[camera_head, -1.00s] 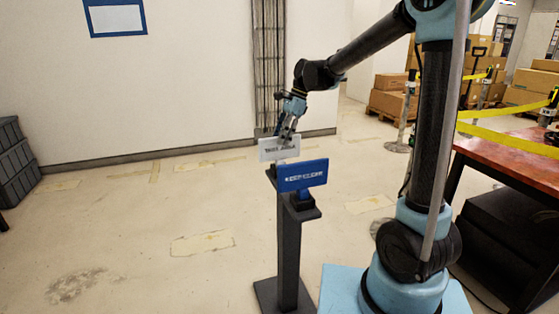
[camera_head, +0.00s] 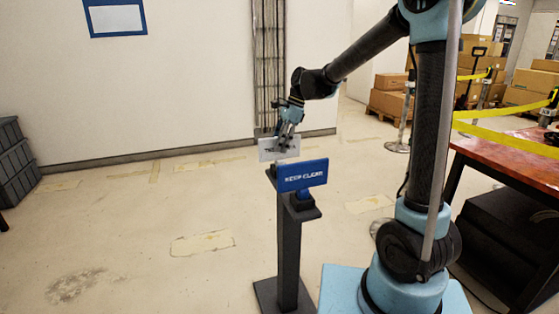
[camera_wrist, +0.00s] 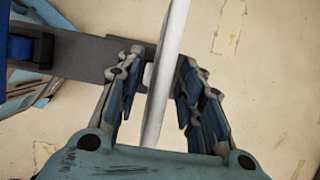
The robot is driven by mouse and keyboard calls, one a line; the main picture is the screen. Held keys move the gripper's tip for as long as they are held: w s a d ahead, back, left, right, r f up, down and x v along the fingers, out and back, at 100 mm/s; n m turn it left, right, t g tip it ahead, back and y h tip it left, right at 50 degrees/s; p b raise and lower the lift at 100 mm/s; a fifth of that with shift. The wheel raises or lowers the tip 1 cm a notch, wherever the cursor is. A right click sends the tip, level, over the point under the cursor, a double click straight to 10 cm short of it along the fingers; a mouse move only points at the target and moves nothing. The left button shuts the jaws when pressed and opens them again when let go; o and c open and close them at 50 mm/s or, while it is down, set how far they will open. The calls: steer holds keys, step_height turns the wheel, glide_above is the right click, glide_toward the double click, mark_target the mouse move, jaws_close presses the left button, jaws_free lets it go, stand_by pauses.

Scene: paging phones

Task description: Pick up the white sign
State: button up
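The white sign (camera_head: 267,154) stands at the far end of a dark stand (camera_head: 287,245), behind a blue "KEEP CLEAR" sign (camera_head: 302,175). My gripper (camera_head: 285,142) is over its right part and hides some of its lettering. In the wrist view the white sign (camera_wrist: 170,60) shows edge-on as a thin pale strip. My gripper (camera_wrist: 156,85) is open, with one finger on each side of the strip. A gap shows on the left side; the right finger is closer. Contact on that side is hard to tell.
The blue sign stands close in front on the same stand. A red-topped table (camera_head: 520,155) is at the right, with boxes (camera_head: 392,100) and yellow barrier tape (camera_head: 500,133) behind. Grey crates (camera_head: 14,160) are at the left. The floor left of the stand is clear.

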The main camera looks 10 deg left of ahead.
stand_by(0.3)
jaws_close()
